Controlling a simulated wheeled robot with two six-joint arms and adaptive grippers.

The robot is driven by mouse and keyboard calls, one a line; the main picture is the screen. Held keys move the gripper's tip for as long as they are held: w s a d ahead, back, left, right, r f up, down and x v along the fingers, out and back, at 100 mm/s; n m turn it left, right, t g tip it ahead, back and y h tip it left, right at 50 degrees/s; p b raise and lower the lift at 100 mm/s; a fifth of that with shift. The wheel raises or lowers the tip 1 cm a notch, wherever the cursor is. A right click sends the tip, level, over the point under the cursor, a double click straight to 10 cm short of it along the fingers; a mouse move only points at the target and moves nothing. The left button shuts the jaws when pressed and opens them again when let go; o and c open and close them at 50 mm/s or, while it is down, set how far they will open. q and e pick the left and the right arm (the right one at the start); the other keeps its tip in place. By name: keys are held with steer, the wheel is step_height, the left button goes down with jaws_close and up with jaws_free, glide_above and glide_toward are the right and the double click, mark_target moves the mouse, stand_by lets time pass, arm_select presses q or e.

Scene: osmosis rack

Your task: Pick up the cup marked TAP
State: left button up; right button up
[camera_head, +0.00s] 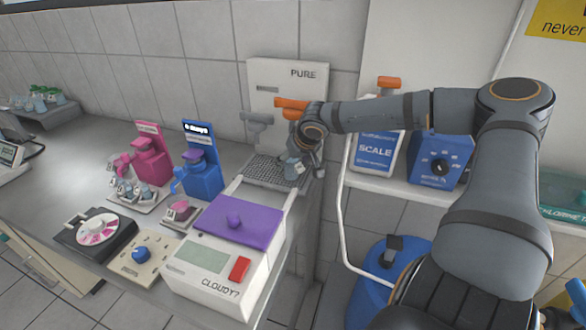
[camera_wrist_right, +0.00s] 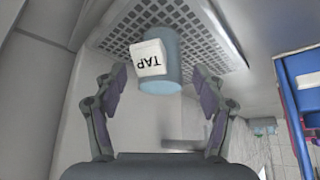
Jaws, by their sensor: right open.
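The cup marked TAP (camera_wrist_right: 170,62) is blue-grey with a white label, which reads upside down in the right wrist view. It stands on the grated tray (camera_wrist_right: 213,38) and also shows in the head view (camera_head: 292,173), small and partly covered by my gripper. My right gripper (camera_head: 307,163) is at the cup beneath the PURE unit (camera_head: 289,82). In the right wrist view its fingers (camera_wrist_right: 160,78) are spread, one on each side of the cup, with gaps between. My left gripper is not in view.
A white CLOUDY? device (camera_head: 215,283) with a purple lid (camera_head: 234,222) stands in front of the tray. Pink (camera_head: 150,165) and blue (camera_head: 200,178) dispensers stand left. The shelf (camera_head: 400,182) at right holds a SCALE container (camera_head: 375,155) and blue box (camera_head: 440,160).

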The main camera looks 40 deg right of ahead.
steer(key=shift+w+f, duration=0.3)
steer(key=shift+f, duration=0.15)
steer(key=c, duration=1.2)
steer(key=shift+o, duration=0.2)
steer(key=shift+r, duration=0.15)
